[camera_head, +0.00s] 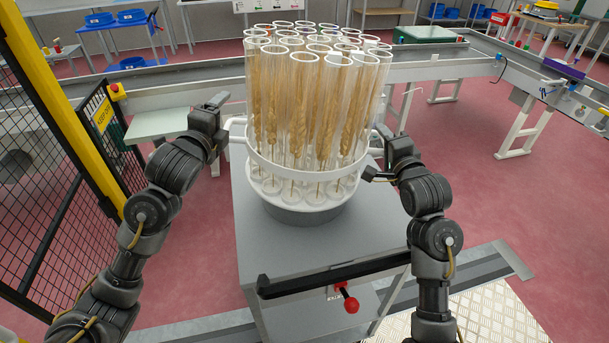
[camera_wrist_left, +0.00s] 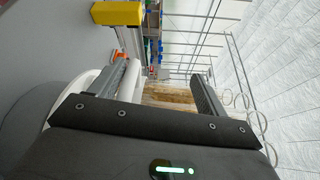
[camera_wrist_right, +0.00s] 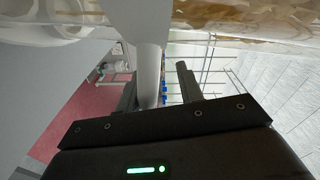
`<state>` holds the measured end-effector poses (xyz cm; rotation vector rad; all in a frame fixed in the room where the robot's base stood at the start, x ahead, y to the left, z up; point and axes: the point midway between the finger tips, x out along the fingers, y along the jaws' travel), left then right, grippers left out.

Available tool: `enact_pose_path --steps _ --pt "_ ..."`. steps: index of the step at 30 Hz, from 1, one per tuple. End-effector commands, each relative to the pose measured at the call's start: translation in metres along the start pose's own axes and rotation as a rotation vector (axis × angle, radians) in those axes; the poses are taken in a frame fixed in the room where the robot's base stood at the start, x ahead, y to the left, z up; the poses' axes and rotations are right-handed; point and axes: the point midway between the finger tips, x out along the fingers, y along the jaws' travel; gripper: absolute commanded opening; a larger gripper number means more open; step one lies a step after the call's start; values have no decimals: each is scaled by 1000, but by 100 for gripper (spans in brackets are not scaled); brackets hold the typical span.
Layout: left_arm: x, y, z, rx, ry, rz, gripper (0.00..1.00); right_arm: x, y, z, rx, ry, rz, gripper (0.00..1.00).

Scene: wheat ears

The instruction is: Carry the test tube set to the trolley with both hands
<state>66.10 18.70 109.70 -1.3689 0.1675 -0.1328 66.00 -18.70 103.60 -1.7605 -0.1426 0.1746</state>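The test tube set (camera_head: 306,165) is a round white rack of clear tubes holding wheat ears. It stands upright on a round grey base on top of the grey trolley (camera_head: 262,240). My left gripper (camera_head: 217,135) is open at the set's left side, its fingers spread near the white left handle. In the left wrist view a white bar (camera_wrist_left: 131,80) lies close to one finger. My right gripper (camera_head: 371,152) is open at the right side. In the right wrist view the white handle (camera_wrist_right: 150,70) passes between its spread fingers, nearer one of them.
The trolley has a black push bar (camera_head: 330,278) and a red knob (camera_head: 350,304) at its near side. A yellow-framed black mesh fence (camera_head: 60,160) stands at the left. A grey conveyor frame (camera_head: 430,62) runs behind. Red floor is open at the right.

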Motion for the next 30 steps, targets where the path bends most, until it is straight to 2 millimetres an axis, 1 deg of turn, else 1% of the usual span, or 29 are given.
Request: enact_pose_path --steps 1,6,10,17,18,26,30 --pt "-1 -13 4 1 -4 -9 73 0 0 0 0 0 1 37" --pt "-2 -33 7 -1 -3 -9 73 0 0 0 0 0 0 37" --pt "-2 -39 8 -1 -3 -7 73 0 0 0 0 0 0 37" --pt "-2 -40 8 -2 -3 -7 73 0 0 0 1 0 -1 37" --pt "-2 -40 8 -2 -2 -7 73 0 0 0 1 0 -1 43" --pt "-2 -39 8 -2 -2 -7 73 0 0 0 0 0 -1 77" --pt "-2 -39 8 -1 -1 -6 73 0 0 0 0 0 0 77"
